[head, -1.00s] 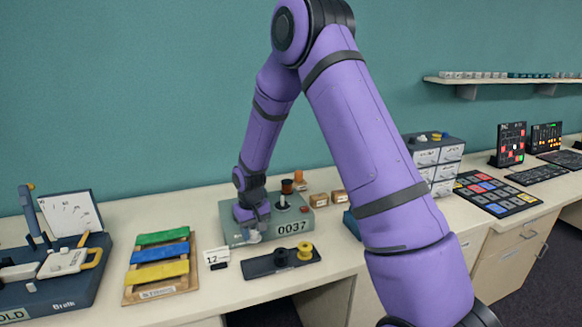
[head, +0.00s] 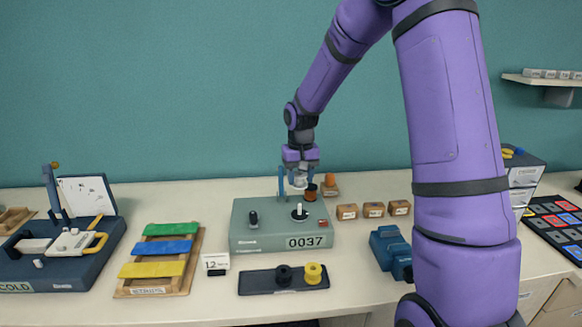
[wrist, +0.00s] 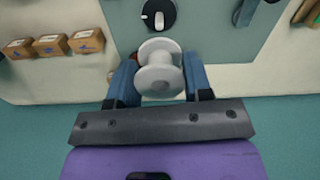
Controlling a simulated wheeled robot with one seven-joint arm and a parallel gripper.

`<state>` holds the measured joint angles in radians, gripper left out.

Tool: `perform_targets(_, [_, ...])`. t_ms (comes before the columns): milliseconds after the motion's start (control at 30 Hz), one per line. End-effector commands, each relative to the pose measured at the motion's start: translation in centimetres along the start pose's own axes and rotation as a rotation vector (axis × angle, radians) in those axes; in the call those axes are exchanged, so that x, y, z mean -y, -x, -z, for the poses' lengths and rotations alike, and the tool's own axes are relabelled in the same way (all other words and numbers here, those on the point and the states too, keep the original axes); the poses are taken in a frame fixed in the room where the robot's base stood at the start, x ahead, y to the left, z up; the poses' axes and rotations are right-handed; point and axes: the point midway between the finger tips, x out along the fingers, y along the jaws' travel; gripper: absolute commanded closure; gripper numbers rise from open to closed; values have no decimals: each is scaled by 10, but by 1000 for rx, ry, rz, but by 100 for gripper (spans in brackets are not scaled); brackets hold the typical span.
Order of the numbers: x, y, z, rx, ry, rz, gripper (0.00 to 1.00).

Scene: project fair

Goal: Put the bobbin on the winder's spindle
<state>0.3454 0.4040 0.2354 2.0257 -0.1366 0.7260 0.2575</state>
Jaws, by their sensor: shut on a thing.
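My gripper (head: 299,178) is shut on a white bobbin (wrist: 160,70), whose flanges and waist show between the blue fingers in the wrist view. The gripper (wrist: 158,80) holds it in the air above the back part of the winder (head: 262,241), a grey-green box marked 0037. The winder's spindle (head: 299,210) is a pale pin on a black disc at the right of its top. In the wrist view the spindle (wrist: 159,19) stands bare, beyond the bobbin and apart from it. In the head view the bobbin is small and partly hidden by the fingers.
A dark tray (head: 257,282) with a black bobbin (head: 284,274) and a yellow bobbin (head: 313,273) lies in front. A black knob (head: 253,218) stands left on the winder. An orange spool (head: 330,180) is behind, small wooden boxes (head: 373,209) are right.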

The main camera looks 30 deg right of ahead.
Motion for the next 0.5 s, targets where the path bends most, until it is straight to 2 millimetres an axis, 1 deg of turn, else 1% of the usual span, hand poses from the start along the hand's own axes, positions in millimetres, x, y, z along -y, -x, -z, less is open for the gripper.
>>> perform_targets(67, [-3, 3, -1, 1, -9, -1, 76])
perform_targets(167, [-3, 0, -1, 2, -10, -1, 76])
perform_targets(500, [-3, -28, -1, 3, -9, -1, 76])
